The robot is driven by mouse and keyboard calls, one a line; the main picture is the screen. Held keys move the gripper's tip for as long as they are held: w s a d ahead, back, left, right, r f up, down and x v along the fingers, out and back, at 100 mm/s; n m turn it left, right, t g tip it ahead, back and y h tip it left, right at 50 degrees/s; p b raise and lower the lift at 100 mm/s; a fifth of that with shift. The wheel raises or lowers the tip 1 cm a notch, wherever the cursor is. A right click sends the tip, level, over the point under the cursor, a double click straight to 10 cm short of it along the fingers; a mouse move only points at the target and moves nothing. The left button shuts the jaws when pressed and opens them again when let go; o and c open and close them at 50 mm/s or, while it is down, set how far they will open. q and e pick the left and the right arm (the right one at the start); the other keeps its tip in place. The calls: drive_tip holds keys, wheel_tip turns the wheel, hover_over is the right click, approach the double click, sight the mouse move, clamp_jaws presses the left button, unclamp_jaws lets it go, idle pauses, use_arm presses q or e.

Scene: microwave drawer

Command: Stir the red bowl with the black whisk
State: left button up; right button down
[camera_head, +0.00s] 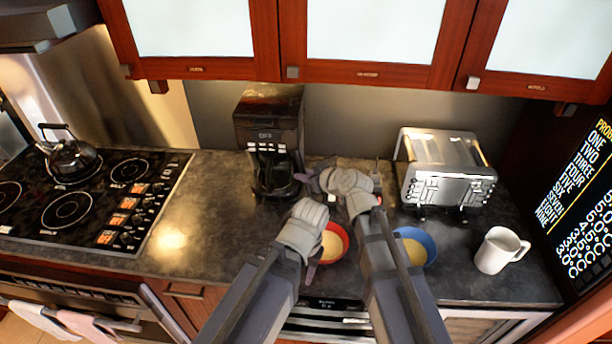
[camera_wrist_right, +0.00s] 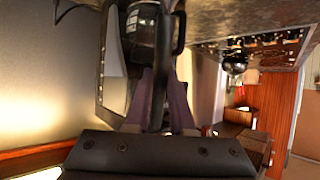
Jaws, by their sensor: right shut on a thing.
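The red bowl (camera_head: 337,235) stands on the dark counter, partly covered by my left wrist, with yellowish contents showing. My right gripper (camera_head: 318,180) is up behind the bowl near the coffee maker, pointing left. In the right wrist view its purple fingers (camera_wrist_right: 160,112) are shut on a long, thin black thing, which looks like the black whisk (camera_wrist_right: 160,70). The whisk's wires cannot be made out, and it does not show clearly in the head view. My left gripper (camera_head: 313,268) points down at the left side of the red bowl; its fingertips are mostly hidden.
A blue bowl (camera_head: 428,243) with yellowish contents stands right of the red bowl, and a white mug (camera_head: 495,252) further right. A coffee maker (camera_head: 268,130) and a toaster (camera_head: 447,165) stand behind. The counter (camera_head: 205,215) is clear on the left, beside the stove (camera_head: 95,205).

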sight(302, 164)
idle(0.6)
wheel_tip(302, 164, up, 4)
drive_tip(key=p, duration=0.4)
drive_tip(key=shift+r, duration=0.1)
idle(0.9)
